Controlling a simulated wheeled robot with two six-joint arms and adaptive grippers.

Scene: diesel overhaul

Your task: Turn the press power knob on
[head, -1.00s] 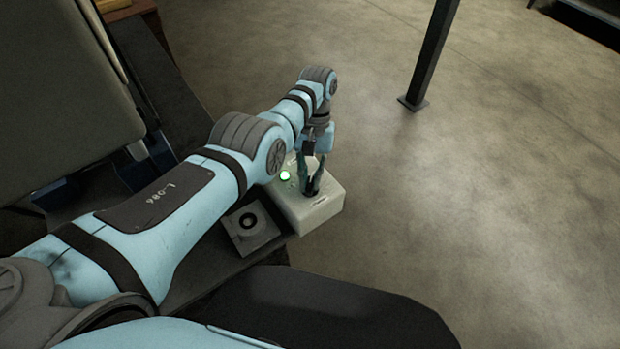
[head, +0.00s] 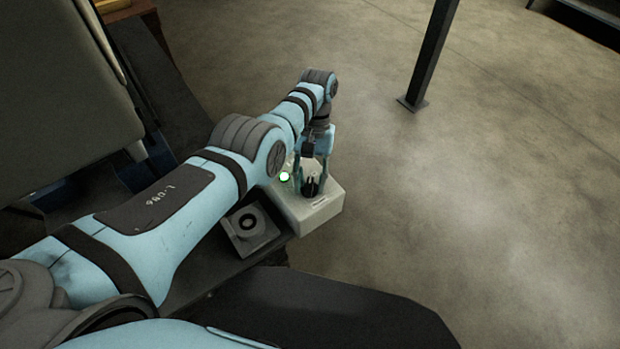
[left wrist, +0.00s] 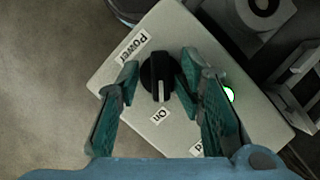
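The press power knob (head: 311,187) is black and sits on a pale control box (head: 325,208) at the bench edge. In the left wrist view the knob (left wrist: 160,78) has a white pointer line aimed at the "On" label (left wrist: 159,115). A "Power" label (left wrist: 133,46) is on the box's other side. A green lamp (head: 285,176) beside the knob is lit. My left gripper (head: 311,176) is open over the box, with one finger on each side of the knob and small gaps visible. My right gripper is not in view.
A grey block with a dark round ring (head: 248,222) stands left of the box, close to it. A dark post (head: 432,55) rises from the floor farther off. The floor (head: 480,210) right of the box is clear.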

